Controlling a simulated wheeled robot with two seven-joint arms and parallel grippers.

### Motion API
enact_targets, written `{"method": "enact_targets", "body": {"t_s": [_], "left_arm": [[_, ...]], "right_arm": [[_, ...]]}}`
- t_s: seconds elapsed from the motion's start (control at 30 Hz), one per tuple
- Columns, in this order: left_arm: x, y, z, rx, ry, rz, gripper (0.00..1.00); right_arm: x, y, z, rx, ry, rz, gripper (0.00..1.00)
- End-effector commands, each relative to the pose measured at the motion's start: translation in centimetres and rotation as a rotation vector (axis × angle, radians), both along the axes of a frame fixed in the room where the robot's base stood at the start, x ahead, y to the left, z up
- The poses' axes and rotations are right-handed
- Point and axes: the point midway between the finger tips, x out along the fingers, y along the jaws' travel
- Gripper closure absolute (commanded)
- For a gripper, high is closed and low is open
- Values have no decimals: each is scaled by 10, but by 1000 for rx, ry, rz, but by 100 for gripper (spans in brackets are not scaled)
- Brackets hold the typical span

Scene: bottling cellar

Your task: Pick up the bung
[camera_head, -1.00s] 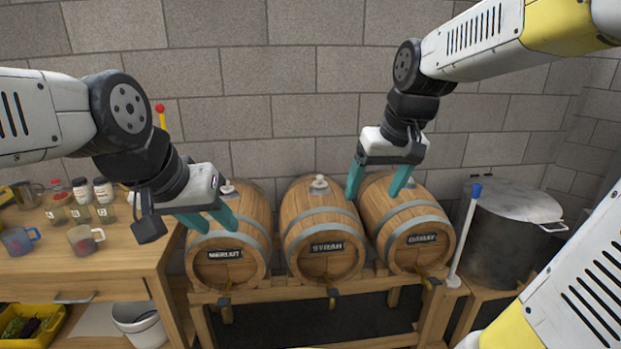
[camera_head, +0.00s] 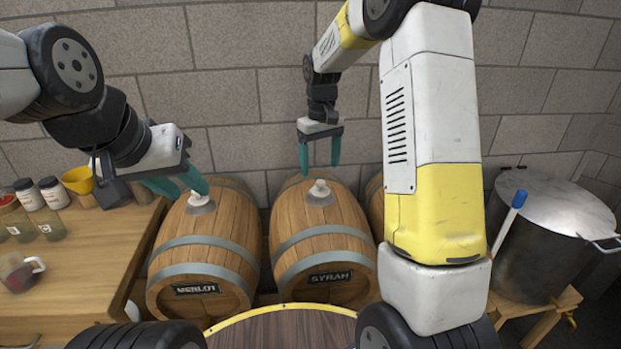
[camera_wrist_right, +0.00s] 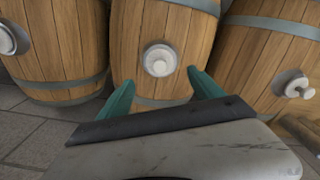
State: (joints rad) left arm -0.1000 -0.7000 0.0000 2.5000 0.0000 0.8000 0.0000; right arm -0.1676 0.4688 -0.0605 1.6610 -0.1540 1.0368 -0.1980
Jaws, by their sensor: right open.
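Pale bungs sit on top of the barrels. One bung (camera_head: 320,187) is in the Syrah barrel (camera_head: 322,245), another (camera_head: 197,197) in the Merlot barrel (camera_head: 205,250). My right gripper (camera_head: 320,168) is open and empty, its teal fingers pointing down close behind and above the Syrah bung in the head view. In the right wrist view, a bung (camera_wrist_right: 160,61) on the middle barrel lies ahead, roughly between the fingertips (camera_wrist_right: 158,82), not held. My left gripper (camera_head: 188,190) looks open and empty, near the Merlot bung; contact cannot be told.
A third barrel (camera_head: 375,207) is mostly hidden behind my right arm. A large metal pot (camera_head: 553,235) and a blue-tipped rod (camera_head: 510,220) stand right. A wooden table (camera_head: 75,265) with jars and a mug (camera_head: 20,272) is left. A block wall stands close behind the barrels.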

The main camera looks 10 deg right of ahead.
Motion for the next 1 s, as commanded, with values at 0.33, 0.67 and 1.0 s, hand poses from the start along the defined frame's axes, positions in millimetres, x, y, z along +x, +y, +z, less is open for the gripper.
{"method": "enact_targets", "body": {"t_s": [0.33,0.67,1.0], "left_arm": [[0,0,0,0,0,0,64],[0,0,0,0,0,0,64],[0,0,0,0,0,0,64]], "right_arm": [[-5,-1,-46,0,3,-1,24],[-5,-1,-69,0,-1,-2,24],[-5,-1,-69,0,-1,-2,66]]}}
